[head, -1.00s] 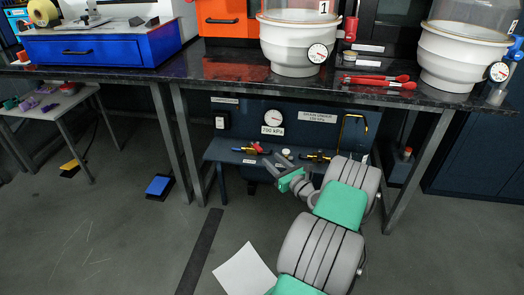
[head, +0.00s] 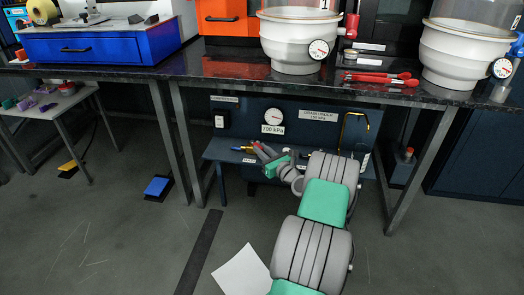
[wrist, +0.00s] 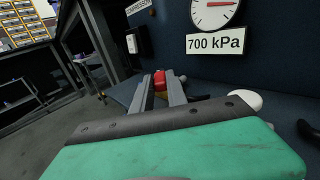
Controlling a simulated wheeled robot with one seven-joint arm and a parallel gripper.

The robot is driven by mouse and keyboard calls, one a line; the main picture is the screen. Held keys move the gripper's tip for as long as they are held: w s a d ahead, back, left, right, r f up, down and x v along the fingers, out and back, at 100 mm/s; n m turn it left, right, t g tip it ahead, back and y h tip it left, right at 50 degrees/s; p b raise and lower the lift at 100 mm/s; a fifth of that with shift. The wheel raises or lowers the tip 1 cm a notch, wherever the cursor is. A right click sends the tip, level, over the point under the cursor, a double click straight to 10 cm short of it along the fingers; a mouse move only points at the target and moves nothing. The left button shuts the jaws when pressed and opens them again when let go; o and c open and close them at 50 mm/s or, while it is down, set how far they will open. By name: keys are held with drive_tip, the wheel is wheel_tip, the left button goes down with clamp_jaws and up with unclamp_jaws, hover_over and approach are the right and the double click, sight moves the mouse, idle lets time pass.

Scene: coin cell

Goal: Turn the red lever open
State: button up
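The red lever (wrist: 159,77) shows in the wrist view between the far ends of my two fingers, with a yellow-orange part below it. My gripper (wrist: 159,90) has its fingers apart, one on each side of the lever; I cannot tell whether they touch it. In the head view my gripper (head: 262,151) is at the low shelf under the bench and covers most of the lever. A blue and yellow fitting (head: 241,148) shows just left of it.
A pressure gauge (head: 273,114) reading 700 kPa hangs on the dark panel (wrist: 265,70) behind. A white round knob (wrist: 244,99) is right of my gripper. The bench top (head: 220,67) is overhead, its legs (head: 186,140) at the sides. A yellow hooked tube (head: 367,122) stands right.

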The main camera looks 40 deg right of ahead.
clamp_jaws()
drive_tip(key=shift+d+f+n+y+b, duration=0.1)
drive_tip(key=shift+d+n+y+b, duration=0.3)
drive_tip(key=shift+y+b, duration=0.2)
drive_tip(key=shift+d+n+y, duration=0.1)
drive_tip(key=shift+n+y, duration=0.3)
drive_tip(key=shift+y, duration=0.3)
drive_tip(key=o, duration=0.6)
unclamp_jaws()
drive_tip(key=shift+c, duration=0.2)
